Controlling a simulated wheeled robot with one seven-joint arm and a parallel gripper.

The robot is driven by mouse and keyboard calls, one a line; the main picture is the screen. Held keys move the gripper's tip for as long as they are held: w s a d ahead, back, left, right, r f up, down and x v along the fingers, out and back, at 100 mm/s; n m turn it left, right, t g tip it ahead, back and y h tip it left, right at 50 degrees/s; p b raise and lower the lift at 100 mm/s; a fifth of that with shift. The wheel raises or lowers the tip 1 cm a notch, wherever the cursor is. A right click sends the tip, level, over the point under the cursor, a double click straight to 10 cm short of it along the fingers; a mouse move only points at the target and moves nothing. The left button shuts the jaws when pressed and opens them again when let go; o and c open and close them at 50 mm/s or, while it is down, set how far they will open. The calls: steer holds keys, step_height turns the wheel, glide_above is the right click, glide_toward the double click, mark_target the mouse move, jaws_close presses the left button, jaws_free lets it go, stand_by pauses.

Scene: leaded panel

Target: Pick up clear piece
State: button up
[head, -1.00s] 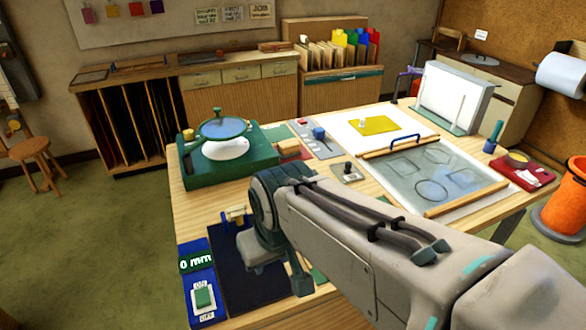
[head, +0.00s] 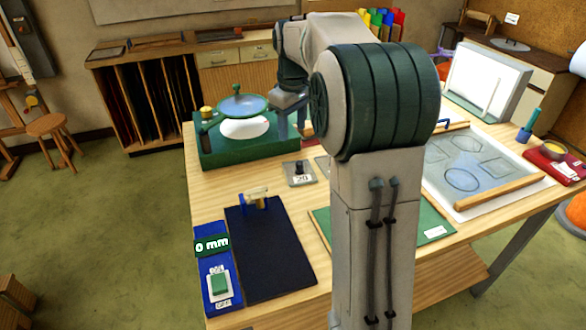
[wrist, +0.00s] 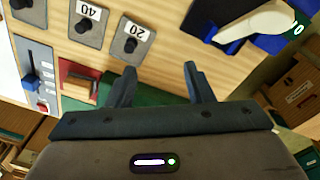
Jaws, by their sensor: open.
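No piece stands out for certain as the clear piece. A pale see-through sheet (head: 436,180) with dark outlined shapes lies between wooden bars on the right of the table, partly hidden by my arm. A bluish round disc (head: 243,104) sits above a white round patch on the green box (head: 212,151). My gripper (wrist: 158,72) is open, with nothing between its fingers. In the head view it is by the right side of the green box, partly hidden by my arm. In the wrist view the green box (wrist: 150,98) shows behind the fingers.
A weight marked 20 (head: 299,173) stands on the table; the wrist view also shows one marked 40 (wrist: 86,22). A dark mat (head: 265,255) lies beside a blue switch unit (head: 212,283). A white upright panel (head: 488,82) stands at the back right.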

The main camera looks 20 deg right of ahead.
steer(key=n+g+b, duration=0.1)
steer(key=n, duration=0.1)
glide_above(299, 162)
step_height(299, 162, down, 6)
steer(key=f, duration=0.8)
steer(key=shift+w+d+f, duration=0.15)
steer(key=shift+w+f, duration=0.05)
steer(key=shift+f, duration=0.2)
steer(key=shift+s+f+p, duration=0.2)
steer(key=shift+f+p, duration=0.35)
steer(key=shift+f, duration=2.15)
steer(key=shift+r, duration=0.1)
steer(key=c, duration=0.9)
